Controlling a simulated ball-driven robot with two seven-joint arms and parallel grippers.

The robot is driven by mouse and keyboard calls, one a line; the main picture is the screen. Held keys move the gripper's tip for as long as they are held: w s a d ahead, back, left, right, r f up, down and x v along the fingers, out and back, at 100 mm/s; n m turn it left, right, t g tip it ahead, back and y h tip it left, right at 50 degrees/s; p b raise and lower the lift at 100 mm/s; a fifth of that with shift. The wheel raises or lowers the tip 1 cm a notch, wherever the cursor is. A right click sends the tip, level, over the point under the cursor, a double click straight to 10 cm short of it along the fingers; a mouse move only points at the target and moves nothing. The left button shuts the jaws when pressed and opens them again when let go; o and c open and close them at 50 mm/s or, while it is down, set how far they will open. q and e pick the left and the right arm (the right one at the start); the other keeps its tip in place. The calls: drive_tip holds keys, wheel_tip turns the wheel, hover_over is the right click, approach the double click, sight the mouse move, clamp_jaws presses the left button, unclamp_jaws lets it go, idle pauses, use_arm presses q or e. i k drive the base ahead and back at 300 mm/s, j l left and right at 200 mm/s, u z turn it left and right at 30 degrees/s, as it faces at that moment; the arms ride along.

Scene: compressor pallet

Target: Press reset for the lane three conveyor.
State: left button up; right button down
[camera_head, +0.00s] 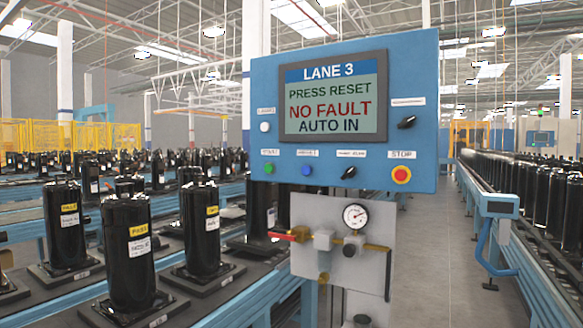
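The blue lane three control panel (462,95) faces me at the upper middle. Its screen (335,98) reads LANE 3, PRESS RESET, NO FAULT, AUTO IN. Only the STOP label reads clearly; the other small labels are too blurred. Neither gripper is in view.
A grey plate with a pressure gauge (356,216), red-handled valve (290,235) and brass pipe hangs below the panel. Conveyors with black compressors (127,255) run left and right (557,200). A blue-framed box (499,206) juts out at right. Grey floor (428,250) lies between.

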sight(306, 170)
drive_tip(key=i+j, duration=0.15)
drive_tip(key=i, duration=0.35)
drive_tip(key=i+j, duration=0.1)
drive_tip(key=i, duration=0.45)
drive_tip(key=i+j+u, duration=0.1)
drive_tip(key=i, duration=0.4)
